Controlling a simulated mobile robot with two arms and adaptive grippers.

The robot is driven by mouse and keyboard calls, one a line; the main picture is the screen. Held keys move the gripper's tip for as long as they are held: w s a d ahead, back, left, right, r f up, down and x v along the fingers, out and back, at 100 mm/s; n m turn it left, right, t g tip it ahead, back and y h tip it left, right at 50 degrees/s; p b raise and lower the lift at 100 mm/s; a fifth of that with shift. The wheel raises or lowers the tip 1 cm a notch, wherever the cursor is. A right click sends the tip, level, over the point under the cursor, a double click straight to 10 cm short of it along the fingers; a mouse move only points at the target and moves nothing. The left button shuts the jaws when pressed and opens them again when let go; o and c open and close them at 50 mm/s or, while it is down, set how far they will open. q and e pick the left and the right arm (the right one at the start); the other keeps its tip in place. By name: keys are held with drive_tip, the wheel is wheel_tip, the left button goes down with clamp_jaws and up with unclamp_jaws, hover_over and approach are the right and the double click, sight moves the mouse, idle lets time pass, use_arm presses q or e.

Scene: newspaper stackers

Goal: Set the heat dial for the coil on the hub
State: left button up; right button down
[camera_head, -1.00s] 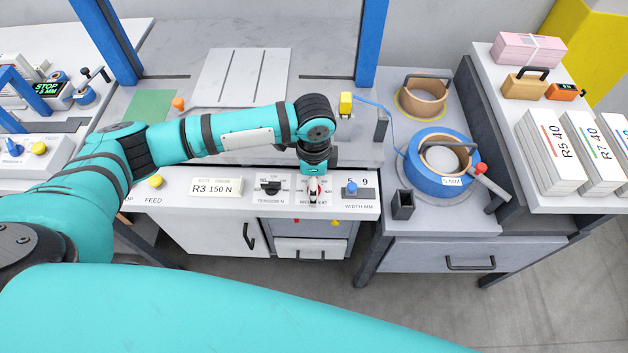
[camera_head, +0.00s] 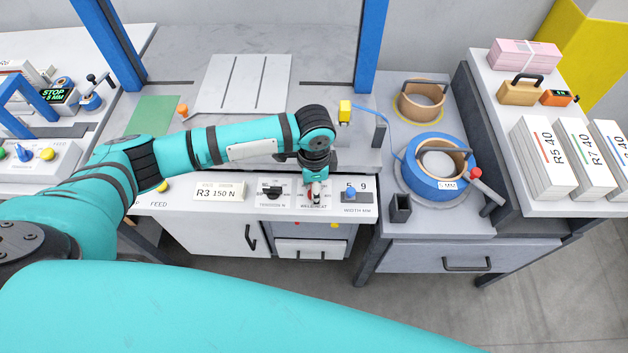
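The heat dial (camera_head: 315,198) is on the white front panel (camera_head: 345,208), above a label that seems to read WELD HEAT. My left gripper (camera_head: 314,190) points down right at this dial and covers most of it. Its fingers are too small and hidden to tell whether they are closed on the dial, and the dial's setting is hidden. The coil (camera_head: 432,186) is a blue ring on the hub on the right-hand table, with a tag that seems to read 5 MM. My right gripper is out of view.
Left of the heat dial are a black tension dial (camera_head: 271,191) and a card reading R3 150 N (camera_head: 219,190). A blue width knob (camera_head: 350,190) is close on the right. A black cup (camera_head: 400,208) and a red-knobbed lever (camera_head: 484,182) are near the coil.

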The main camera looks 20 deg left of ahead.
use_arm(q)
drive_tip(key=n+p, duration=0.1)
drive_tip(key=p, duration=0.1)
drive_tip(key=n+p, duration=0.4)
drive_tip(key=shift+r, duration=0.25)
drive_tip(key=shift+f+n+p, duration=0.2)
drive_tip(key=shift+n+p, duration=0.9)
drive_tip(key=shift+p, duration=0.25)
drive_tip(key=shift+w, duration=0.1)
drive_tip(key=o, duration=1.2)
drive_tip(key=shift+c, duration=0.2)
wheel_tip(320, 180, up, 12)
